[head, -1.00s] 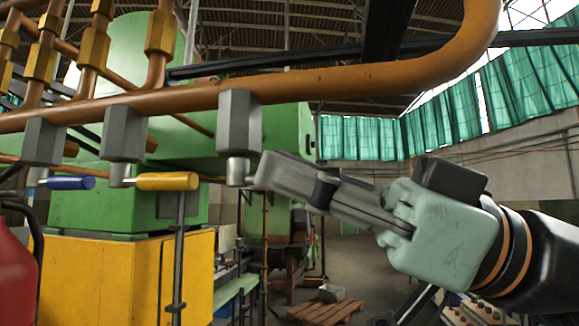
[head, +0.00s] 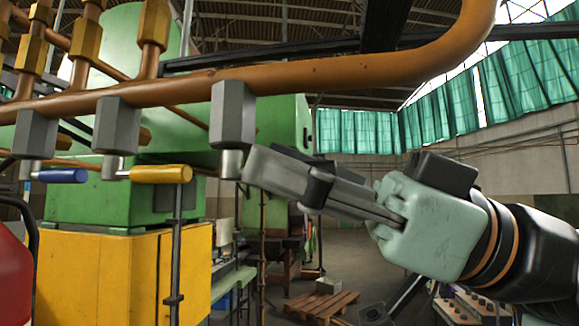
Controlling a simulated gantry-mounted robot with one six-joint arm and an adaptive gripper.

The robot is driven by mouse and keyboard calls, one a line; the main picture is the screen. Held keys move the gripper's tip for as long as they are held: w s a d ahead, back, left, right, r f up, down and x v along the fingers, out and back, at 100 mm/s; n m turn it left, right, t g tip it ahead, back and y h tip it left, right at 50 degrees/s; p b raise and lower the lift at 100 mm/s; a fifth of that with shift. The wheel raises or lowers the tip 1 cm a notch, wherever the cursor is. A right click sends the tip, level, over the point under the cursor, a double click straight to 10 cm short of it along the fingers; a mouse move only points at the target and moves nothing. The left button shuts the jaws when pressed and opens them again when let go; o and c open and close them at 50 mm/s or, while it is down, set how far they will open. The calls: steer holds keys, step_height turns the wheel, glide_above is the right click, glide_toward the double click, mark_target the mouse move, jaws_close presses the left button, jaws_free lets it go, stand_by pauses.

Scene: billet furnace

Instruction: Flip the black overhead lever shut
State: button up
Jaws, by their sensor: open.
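Three grey valve bodies hang from the overhead copper pipe. The right one (head: 233,115) has a bare metal stem (head: 231,164) below it, and my gripper (head: 262,168) is right beside that stem. The black lever is not clearly distinguishable; my gripper's grey fingers cover the space to the right of the stem where a handle could sit. The fingers point left, tilted slightly upward, and whether they touch the stem or lever cannot be told. A yellow lever (head: 160,174) on the middle valve points right. A blue lever (head: 61,175) on the left valve also points right.
The copper pipe (head: 330,75) runs above my gripper and bends upward at the right. A yellow cabinet (head: 120,275) and green machine stand behind the valves. A red object (head: 14,280) is at the left edge. A wooden pallet (head: 322,305) lies on the floor.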

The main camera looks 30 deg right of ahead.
steer(key=v, duration=1.2)
steer(key=w+a+f+m+t+h+p, duration=0.1)
steer(key=w+a+f+m+h, duration=0.2)
steer(key=w+a+f, duration=0.45)
steer(key=w+a+f+m+h, duration=0.25)
steer(key=w+f, duration=0.25)
steer(key=f, duration=0.6)
steer(key=w+a+f+m+t+h+p, duration=0.1)
steer(key=w+a+f+m+h, duration=0.4)
steer(key=f, duration=0.5)
steer(key=s+a+f+m+g+h+p, duration=0.1)
steer(key=a+f+h, duration=0.15)
steer(key=f, duration=0.35)
steer(key=a+f+g+h, duration=0.1)
steer(key=a+f, duration=0.3)
steer(key=f, duration=0.2)
steer(key=s+a+f+m+g+h, duration=0.1)
steer(key=s+f+m+h, duration=0.1)
steer(key=s+f, duration=0.4)
steer(key=shift+s+a+f+h, duration=0.35)
steer(key=shift+s+a+h, duration=0.05)
steer(key=shift+s+h, duration=0.4)
